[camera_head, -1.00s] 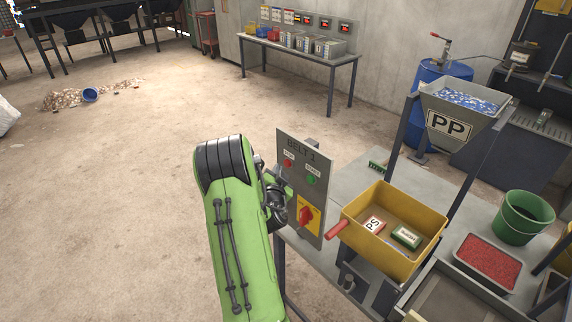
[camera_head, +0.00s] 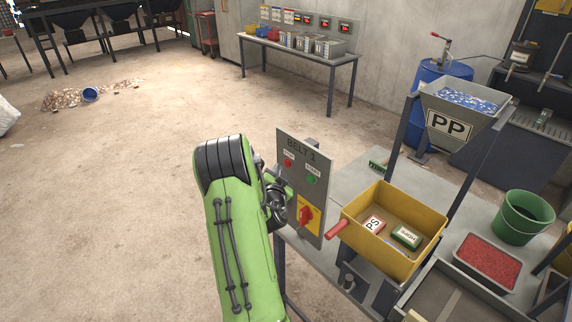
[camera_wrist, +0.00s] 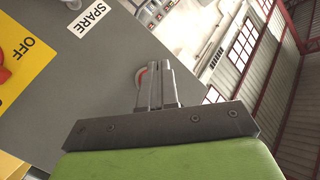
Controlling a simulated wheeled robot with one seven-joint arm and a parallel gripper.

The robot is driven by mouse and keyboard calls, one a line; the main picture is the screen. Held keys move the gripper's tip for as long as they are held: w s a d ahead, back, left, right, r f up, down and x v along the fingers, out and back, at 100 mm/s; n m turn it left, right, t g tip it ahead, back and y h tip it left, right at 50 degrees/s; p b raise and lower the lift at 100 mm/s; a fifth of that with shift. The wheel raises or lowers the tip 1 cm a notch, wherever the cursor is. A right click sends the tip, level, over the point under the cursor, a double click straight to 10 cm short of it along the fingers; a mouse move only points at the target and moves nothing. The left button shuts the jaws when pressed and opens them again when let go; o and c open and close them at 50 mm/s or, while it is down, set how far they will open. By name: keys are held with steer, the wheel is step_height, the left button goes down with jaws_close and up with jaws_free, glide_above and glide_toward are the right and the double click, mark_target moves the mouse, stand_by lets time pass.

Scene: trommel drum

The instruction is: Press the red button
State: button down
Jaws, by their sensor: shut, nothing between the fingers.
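The red button (camera_head: 288,163) is at the upper left of the grey upright BELT 1 panel (camera_head: 284,143). In the wrist view, a red round edge with a pale rim (camera_wrist: 140,77) shows beside my fingers and is partly hidden by them; it looks like this button. My gripper (camera_wrist: 157,66) is shut and empty, its fingertips over the red edge. I cannot tell if they touch it. In the head view, my fingers cannot be made out near my dark wrist.
A green button (camera_head: 311,180) sits right of the red one. Below is a red rotary switch (camera_head: 306,215) on a yellow plate. Open floor lies to the left.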

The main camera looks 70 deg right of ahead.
stand_by(0.4)
steer(key=shift+s+d+p, duration=0.2)
steer(key=shift+d+p, duration=0.25)
steer(key=shift+s+d+p, duration=0.2)
steer(key=shift+d+p, duration=0.15)
steer(key=shift+p, duration=0.3)
stand_by(0.5)
steer(key=shift+w+a+b, duration=0.1)
steer(key=shift+a+b, duration=0.05)
steer(key=shift+b, duration=0.45)
steer(key=shift+w+a+b, duration=0.3)
steer(key=shift+a+b, duration=0.35)
steer(key=shift+b, duration=0.55)
